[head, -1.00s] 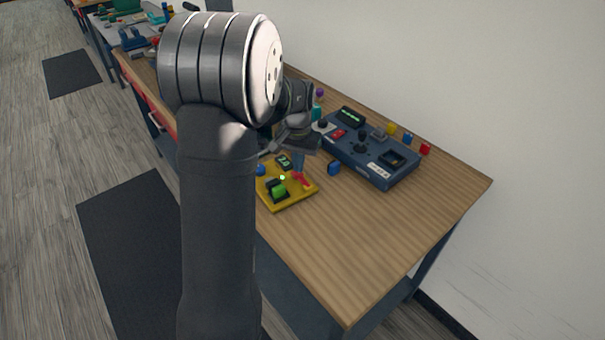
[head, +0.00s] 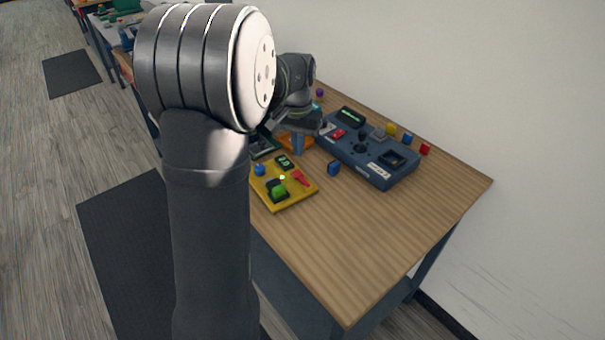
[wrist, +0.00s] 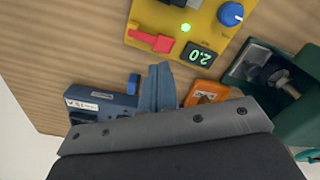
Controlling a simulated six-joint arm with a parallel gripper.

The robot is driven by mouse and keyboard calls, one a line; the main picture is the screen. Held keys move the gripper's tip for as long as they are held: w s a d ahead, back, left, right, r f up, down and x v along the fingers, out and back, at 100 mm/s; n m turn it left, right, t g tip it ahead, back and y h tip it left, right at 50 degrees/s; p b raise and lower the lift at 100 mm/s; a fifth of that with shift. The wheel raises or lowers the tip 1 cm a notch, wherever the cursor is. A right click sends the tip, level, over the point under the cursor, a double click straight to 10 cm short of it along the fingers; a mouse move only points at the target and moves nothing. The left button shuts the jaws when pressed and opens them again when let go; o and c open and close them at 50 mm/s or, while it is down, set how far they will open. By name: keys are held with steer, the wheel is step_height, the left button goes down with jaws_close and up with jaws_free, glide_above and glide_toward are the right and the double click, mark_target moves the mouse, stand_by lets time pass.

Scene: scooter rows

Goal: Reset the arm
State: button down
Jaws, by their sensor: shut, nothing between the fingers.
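My gripper (head: 298,146) is shut and empty, its blue-grey fingers pressed together. It hangs above the table just beyond the yellow panel in the head view. The fingers also show in the wrist view (wrist: 158,88), pointing up the picture beside the panel's red lever. My arm covers much of the left half of the head view. The yellow panel (head: 299,193) carries a red lever (head: 300,178), a blue knob (head: 260,170), a green button (head: 279,191) and a small display; in the wrist view the display reads 2.0 and a green light is lit.
A dark blue console (head: 365,172) stands along the wall side. A small blue block (head: 334,168) lies between it and the panel. An orange device (wrist: 206,93) and a dark green box (wrist: 292,110) are near the gripper. The near right table top (head: 390,235) is clear.

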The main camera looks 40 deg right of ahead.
mark_target(298, 175)
steer(key=shift+r, duration=0.95)
steer(key=shift+f, duration=0.1)
steer(key=shift+f, duration=3.6)
step_height(298, 175, up, 7)
step_height(298, 175, down, 8)
steer(key=shift+f, duration=0.1)
step_height(298, 175, up, 9)
